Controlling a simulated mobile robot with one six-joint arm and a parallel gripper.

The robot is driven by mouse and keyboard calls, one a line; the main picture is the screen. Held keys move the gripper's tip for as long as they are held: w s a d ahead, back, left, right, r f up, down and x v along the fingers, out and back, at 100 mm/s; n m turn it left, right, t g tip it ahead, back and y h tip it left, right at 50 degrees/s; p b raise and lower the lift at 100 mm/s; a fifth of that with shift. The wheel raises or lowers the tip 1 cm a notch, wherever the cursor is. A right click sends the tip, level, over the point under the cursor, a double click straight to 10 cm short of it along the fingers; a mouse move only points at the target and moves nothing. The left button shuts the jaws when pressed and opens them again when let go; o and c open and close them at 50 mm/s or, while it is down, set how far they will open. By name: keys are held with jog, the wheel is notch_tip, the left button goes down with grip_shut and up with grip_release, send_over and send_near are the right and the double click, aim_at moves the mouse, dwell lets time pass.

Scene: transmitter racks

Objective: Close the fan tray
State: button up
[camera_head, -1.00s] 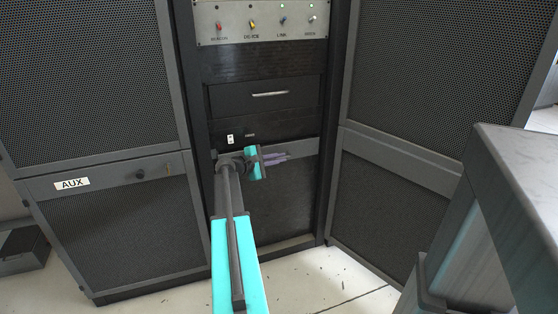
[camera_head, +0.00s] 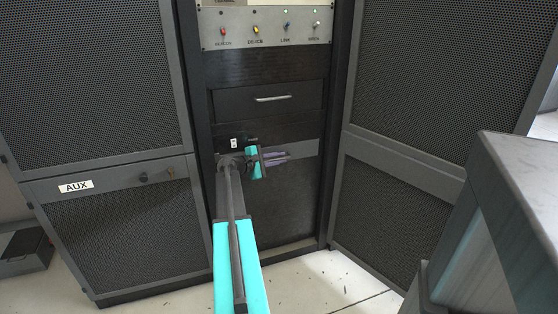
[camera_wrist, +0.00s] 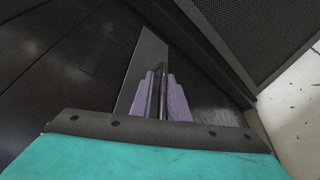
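The fan tray appears to be the unit with the narrow grey front (camera_head: 308,149) low in the rack; no label is readable. In the wrist view its grey front (camera_wrist: 141,62) stands among dark panels, and a slim dark handle bar (camera_wrist: 160,82) projects from it. My gripper (camera_head: 288,158) reaches it from the front left. Its purple fingers (camera_wrist: 160,100) lie close on both sides of the bar and look shut on it; the contact itself is hard to see. My gripper hides part of the front in the head view, so how far the tray sticks out is unclear.
Above are a dark drawer (camera_head: 294,107) with a light handle and a switch panel (camera_head: 300,30). An AUX cabinet (camera_head: 120,230) stands left and a mesh door (camera_head: 390,215) right. A grey bench-like unit (camera_head: 520,170) fills the right foreground. Some floor (camera_head: 335,280) is clear.

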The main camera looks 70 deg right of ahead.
jog(key=shift+a, duration=0.1)
jog(key=p+v, duration=0.2)
jog(key=v, duration=1.1)
jog(key=shift+w+a, duration=0.2)
jog(key=shift+a, duration=0.05)
